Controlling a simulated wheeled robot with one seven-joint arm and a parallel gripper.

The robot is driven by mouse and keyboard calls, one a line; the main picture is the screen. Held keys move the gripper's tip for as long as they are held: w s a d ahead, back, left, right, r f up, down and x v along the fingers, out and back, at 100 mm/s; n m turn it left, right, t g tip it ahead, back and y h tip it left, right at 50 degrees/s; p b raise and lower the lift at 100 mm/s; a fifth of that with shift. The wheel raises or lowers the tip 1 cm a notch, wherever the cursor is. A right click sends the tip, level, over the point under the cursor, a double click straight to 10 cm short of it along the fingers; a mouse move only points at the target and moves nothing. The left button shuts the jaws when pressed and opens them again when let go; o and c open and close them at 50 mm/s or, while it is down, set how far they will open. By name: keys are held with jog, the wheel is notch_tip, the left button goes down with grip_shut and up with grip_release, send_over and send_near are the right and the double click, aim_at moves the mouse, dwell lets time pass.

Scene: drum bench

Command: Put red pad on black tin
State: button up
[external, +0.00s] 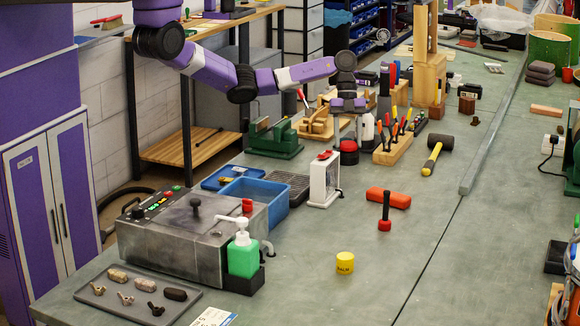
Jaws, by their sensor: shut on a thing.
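My gripper (348,138) points straight down in the middle of the bench, its two fingers on either side of a small round red pad (348,146). It is shut on the red pad. The black tin (348,158) is a short dark cylinder directly below the pad. The pad appears to be at the tin's top; I cannot tell from this view whether it rests there or hangs just above.
A white box-shaped device (324,181) stands in front of the tin. A wooden tool rack (392,151) is at its right and a green vise (274,140) at its left.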

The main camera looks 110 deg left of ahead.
jog(key=o, duration=1.3)
jog(key=shift+f, duration=0.1)
jog(key=shift+o, duration=0.2)
jog(key=v, duration=1.2)
jog(key=shift+b, duration=0.4)
